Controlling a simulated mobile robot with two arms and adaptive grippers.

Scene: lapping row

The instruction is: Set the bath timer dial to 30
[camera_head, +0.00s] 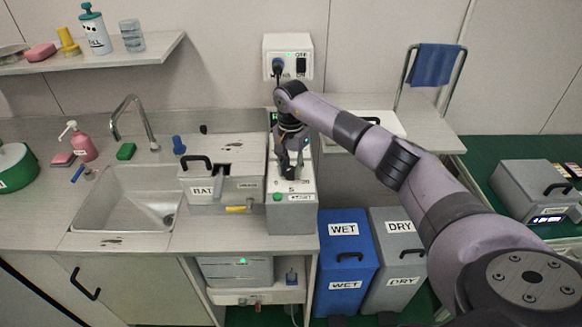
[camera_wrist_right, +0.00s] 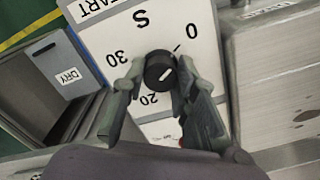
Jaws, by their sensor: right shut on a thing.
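The bath timer is a grey box (camera_head: 291,215) on the counter, right of the bath unit, with a green button on its front. In the right wrist view its pale face (camera_wrist_right: 150,35) appears upside down, with 0, 30, 20, S and START readable. The black round dial (camera_wrist_right: 159,66) carries a short white mark, seen slanting towards the upper right; the number it points to is unclear. My right gripper (camera_head: 291,170) reaches down over the box. In the wrist view its fingers (camera_wrist_right: 157,82) are shut on the dial, one on each side. My left gripper is out of view.
The bath unit (camera_head: 247,190), labelled BAT with the rest hidden, stands beside the timer. A sink (camera_head: 128,200) is further left. A wall socket box (camera_head: 288,45) is behind. WET (camera_head: 345,258) and DRY (camera_head: 396,250) bins stand below right.

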